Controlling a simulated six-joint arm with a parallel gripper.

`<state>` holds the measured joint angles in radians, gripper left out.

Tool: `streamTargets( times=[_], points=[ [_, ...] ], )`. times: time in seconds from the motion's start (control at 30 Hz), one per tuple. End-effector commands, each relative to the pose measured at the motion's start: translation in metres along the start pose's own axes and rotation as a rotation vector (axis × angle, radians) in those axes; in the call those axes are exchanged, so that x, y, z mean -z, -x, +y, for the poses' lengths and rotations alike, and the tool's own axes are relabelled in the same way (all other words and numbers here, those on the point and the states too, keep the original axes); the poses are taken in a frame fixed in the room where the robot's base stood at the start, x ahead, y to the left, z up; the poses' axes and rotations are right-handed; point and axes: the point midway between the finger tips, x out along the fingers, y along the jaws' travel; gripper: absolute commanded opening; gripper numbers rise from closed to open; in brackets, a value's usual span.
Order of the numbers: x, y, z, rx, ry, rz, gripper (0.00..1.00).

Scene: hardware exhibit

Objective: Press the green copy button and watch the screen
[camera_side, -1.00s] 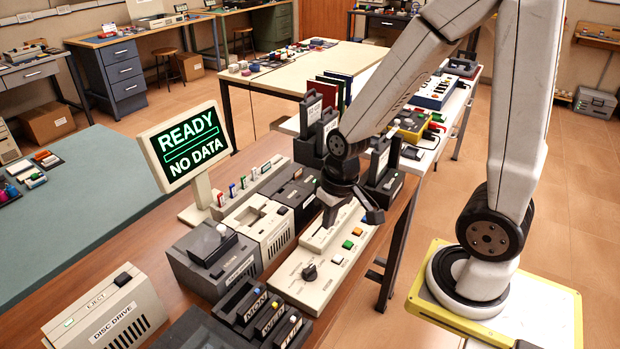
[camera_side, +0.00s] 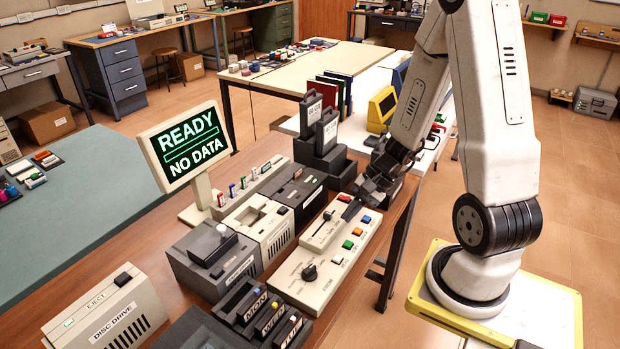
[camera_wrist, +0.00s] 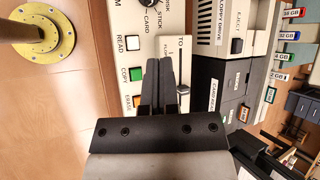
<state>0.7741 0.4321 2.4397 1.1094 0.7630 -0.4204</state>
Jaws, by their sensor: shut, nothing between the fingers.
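The green copy button (camera_side: 348,244) sits in a row of coloured buttons on a cream control panel (camera_side: 318,284). In the wrist view the green button (camera_wrist: 136,74) is beside the word COPY, left of my fingers. My gripper (camera_side: 347,215) is shut and empty, over the far part of the panel near the slider strip. Its two dark fingers (camera_wrist: 159,62) lie together in the wrist view. Whether the fingertips touch the panel is hard to tell. The screen (camera_side: 186,146) reads READY and NO DATA in green.
Beside green are a white button (camera_side: 337,259), an orange button (camera_side: 357,231) and a blue button (camera_side: 366,219). A dark knob (camera_side: 309,271) stands on the panel's near part. A floppy drive (camera_side: 262,226) and a card reader (camera_side: 297,196) stand left of the panel.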

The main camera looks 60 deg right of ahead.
Motion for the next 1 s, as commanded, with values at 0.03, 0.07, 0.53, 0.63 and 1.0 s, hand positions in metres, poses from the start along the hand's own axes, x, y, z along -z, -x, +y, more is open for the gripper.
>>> streamTargets(
  times=[0.03, 0.07, 0.53, 0.63, 1.0],
  points=[
    [0.007, 0.002, 0.001, 0.038, -0.047, 0.004, 0.0],
    [0.01, 0.003, 0.001, 0.06, -0.069, 0.007, 0.0],
    [0.033, 0.013, 0.0, 0.201, -0.203, 0.031, 0.0],
    [0.033, 0.013, 0.0, 0.2, -0.202, 0.03, 0.0],
    [0.035, 0.009, 0.002, 0.198, -0.201, 0.029, 0.0]
  ],
)
